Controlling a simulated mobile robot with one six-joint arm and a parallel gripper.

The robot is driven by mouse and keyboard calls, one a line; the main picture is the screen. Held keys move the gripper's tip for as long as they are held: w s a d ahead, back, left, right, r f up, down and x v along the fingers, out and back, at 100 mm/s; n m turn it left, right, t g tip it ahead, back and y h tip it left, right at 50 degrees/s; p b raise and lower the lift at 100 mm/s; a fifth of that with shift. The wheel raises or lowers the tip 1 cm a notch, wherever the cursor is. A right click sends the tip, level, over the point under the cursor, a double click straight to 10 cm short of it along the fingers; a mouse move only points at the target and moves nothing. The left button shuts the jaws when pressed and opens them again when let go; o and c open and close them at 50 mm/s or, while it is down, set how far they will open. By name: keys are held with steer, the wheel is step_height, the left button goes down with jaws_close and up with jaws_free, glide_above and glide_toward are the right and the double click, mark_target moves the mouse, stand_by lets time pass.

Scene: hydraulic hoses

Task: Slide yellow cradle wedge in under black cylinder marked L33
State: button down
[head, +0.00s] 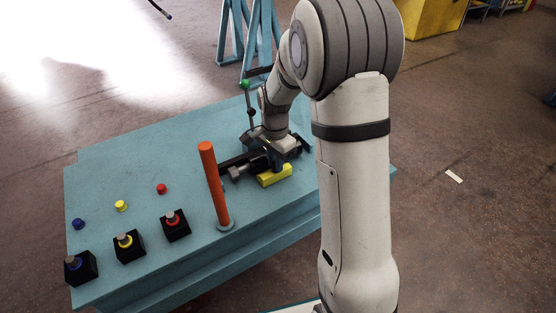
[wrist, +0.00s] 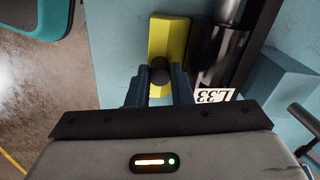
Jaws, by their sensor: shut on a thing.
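The yellow cradle wedge (wrist: 168,38) lies long side alongside the black cylinder in the wrist view. A dark round knob (wrist: 160,70) stands on it, and my gripper (wrist: 160,88) is shut on that knob. The black cylinder (wrist: 220,48) is just right of the wedge, with its white L33 label (wrist: 228,95) at the near end. I cannot tell whether the wedge's edge is under the cylinder. In the head view the wedge (head: 275,176) sits low at the table top, beside the dark cylinder assembly (head: 245,163); my wrist partly hides both.
An orange post (head: 214,185) stands on the blue table (head: 130,165) close to the cylinder. Black blocks with blue, yellow and red rings (head: 129,245) line the front edge, with matching caps behind. A green-topped lever (head: 246,87) stands behind. The table's back left is clear.

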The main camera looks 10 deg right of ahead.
steer(key=c, duration=1.4)
jaws_free()
steer(key=shift+w+a+r, duration=0.1)
steer(key=shift+w, duration=0.2)
steer(key=shift+o, duration=0.5)
step_height(320, 180, up, 8)
steer(key=p, duration=0.3)
steer(key=shift+s, duration=0.1)
steer(key=shift+r, duration=0.1)
steer(key=s+r+n+t+p, duration=0.1)
steer(key=s+r+n+p, duration=0.3)
steer(key=s+r+p, duration=0.3)
steer(key=s+r+n+p, duration=0.4)
steer(key=s+r+p, duration=0.4)
steer(key=r+p, duration=0.4)
steer(key=s+d+r+n+t+p, duration=0.1)
steer(key=s+r+n+p, duration=0.3)
steer(key=r, duration=1.3)
steer(key=s+p, duration=0.4)
steer(key=p, duration=0.1)
steer(key=shift+s+r+t+p, duration=0.2)
steer(key=shift+r+t+p, duration=0.1)
steer(key=shift+r+p, duration=0.1)
